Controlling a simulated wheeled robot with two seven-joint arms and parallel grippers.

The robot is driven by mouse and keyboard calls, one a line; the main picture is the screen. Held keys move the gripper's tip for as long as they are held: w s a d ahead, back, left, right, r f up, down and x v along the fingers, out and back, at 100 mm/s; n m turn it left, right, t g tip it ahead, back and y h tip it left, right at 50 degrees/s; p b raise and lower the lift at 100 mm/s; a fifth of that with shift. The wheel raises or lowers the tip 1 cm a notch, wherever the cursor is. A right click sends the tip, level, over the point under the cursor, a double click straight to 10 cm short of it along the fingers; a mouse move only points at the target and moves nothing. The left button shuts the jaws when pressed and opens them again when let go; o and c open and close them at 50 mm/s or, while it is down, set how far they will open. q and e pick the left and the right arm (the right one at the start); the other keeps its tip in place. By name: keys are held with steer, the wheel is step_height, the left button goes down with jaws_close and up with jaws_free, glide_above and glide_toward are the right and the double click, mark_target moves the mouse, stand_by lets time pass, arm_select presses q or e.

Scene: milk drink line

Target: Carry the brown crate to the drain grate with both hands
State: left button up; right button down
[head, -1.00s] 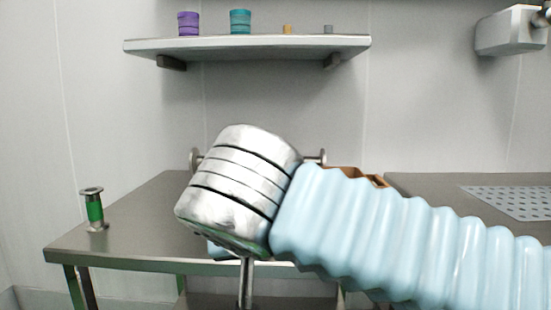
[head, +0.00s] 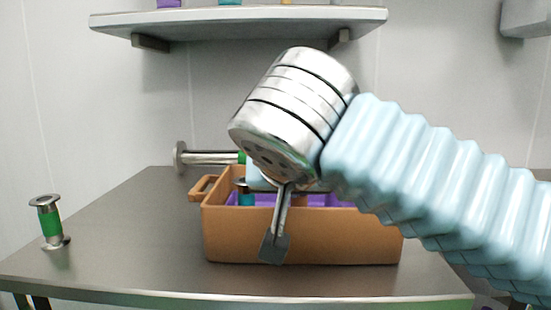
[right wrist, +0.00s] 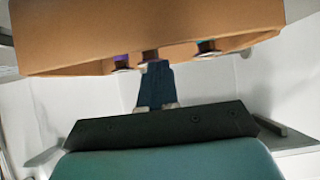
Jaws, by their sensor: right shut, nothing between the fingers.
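The brown crate (head: 340,240) stands upright on the steel table, with a handle (head: 203,187) at its left end. Purple things and a teal-banded metal piece (head: 245,195) show inside it. My right gripper (head: 273,247) is shut and empty, its fingers pointing down in front of the crate's near wall. I cannot tell whether they touch it. In the right wrist view the crate (right wrist: 150,30) fills the top, beyond the shut fingers (right wrist: 155,85). My arm hides part of the crate's right side. The drain grate and my left gripper are not in view now.
A green-banded metal spool (head: 50,225) stands at the table's left. Another metal spool (head: 210,157) lies sideways behind the crate. A wall shelf (head: 240,22) hangs above.

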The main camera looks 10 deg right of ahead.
steer(key=w+d+f+p, duration=0.1)
steer(key=w+d, duration=0.1)
steer(key=w, duration=0.7)
steer(key=w+d+p, duration=0.1)
steer(key=w+d, duration=0.2)
steer(key=w, duration=0.6)
steer(key=shift+f, duration=0.35)
steer(key=s+b, duration=0.1)
steer(key=s+a, duration=0.1)
steer(key=s, duration=0.1)
steer(key=s+b, duration=0.1)
steer(key=s, duration=0.1)
steer(key=shift+s+a+f+b, duration=0.1)
steer(key=shift+a+f+b, duration=0.1)
steer(key=shift+f+b, duration=0.15)
steer(key=s+a+b, duration=0.1)
steer(key=s+a, duration=0.2)
steer(key=s, duration=0.7)
steer(key=shift+s+r+b, duration=0.35)
steer(key=shift+r+b, duration=0.05)
